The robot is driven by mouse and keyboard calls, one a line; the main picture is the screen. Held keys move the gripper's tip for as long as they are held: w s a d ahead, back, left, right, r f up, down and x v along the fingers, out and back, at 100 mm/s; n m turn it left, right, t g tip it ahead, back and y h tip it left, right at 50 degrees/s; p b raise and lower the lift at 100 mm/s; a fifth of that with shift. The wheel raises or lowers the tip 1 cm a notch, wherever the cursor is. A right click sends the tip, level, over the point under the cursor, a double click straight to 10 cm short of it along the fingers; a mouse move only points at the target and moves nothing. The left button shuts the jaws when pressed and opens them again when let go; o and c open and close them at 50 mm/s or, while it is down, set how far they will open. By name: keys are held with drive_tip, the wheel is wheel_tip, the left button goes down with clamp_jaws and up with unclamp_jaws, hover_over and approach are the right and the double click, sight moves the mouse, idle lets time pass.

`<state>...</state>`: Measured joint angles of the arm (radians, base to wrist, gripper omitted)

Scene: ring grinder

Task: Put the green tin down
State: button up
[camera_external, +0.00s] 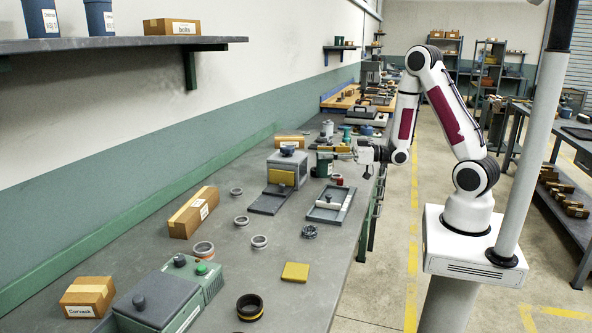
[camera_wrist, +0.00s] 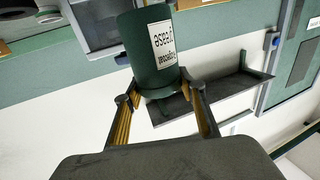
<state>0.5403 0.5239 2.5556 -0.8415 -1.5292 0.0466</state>
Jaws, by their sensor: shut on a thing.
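The green tin (camera_wrist: 145,30), dark green with a white label, is between the two fingers of my gripper (camera_wrist: 160,90) in the wrist view. The label reads upside down there. My gripper is shut on the tin. In the external view my gripper (camera_external: 336,153) reaches left over the bench from my arm, and the tin (camera_external: 323,167) shows just below the fingers. I cannot tell whether its base touches the bench.
A grey machine box (camera_external: 287,171) stands close left of the tin. A grey tray with a white bar (camera_external: 329,204) lies in front of it. Several rings, a yellow block (camera_external: 295,272) and cartons are spread along the bench (camera_external: 225,262). Bare bench lies between them.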

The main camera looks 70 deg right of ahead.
wheel_tip(320, 180, up, 10)
drive_tip(key=shift+f, duration=0.2)
drive_tip(key=shift+w+d+r, duration=0.25)
drive_tip(key=shift+w+d, duration=0.35)
drive_tip(key=shift+w, duration=0.35)
drive_tip(key=w+d+r+n+g+y, duration=0.1)
drive_tip(key=w+d+r+n+y, duration=0.1)
drive_tip(key=w+d, duration=0.7)
drive_tip(key=w+d+r+n+g+y, duration=0.1)
drive_tip(key=w+d+r+y, duration=0.15)
drive_tip(key=w+d, duration=0.55)
drive_tip(key=w+d+f+n+g+y, duration=0.1)
drive_tip(key=d+f, duration=0.9)
drive_tip(key=shift+w+d+f, duration=0.15)
drive_tip(key=shift+w+d, duration=0.05)
drive_tip(key=shift+w, duration=0.1)
idle(0.7)
wheel_tip(320, 180, down, 6)
idle(0.7)
drive_tip(key=shift+f, duration=0.2)
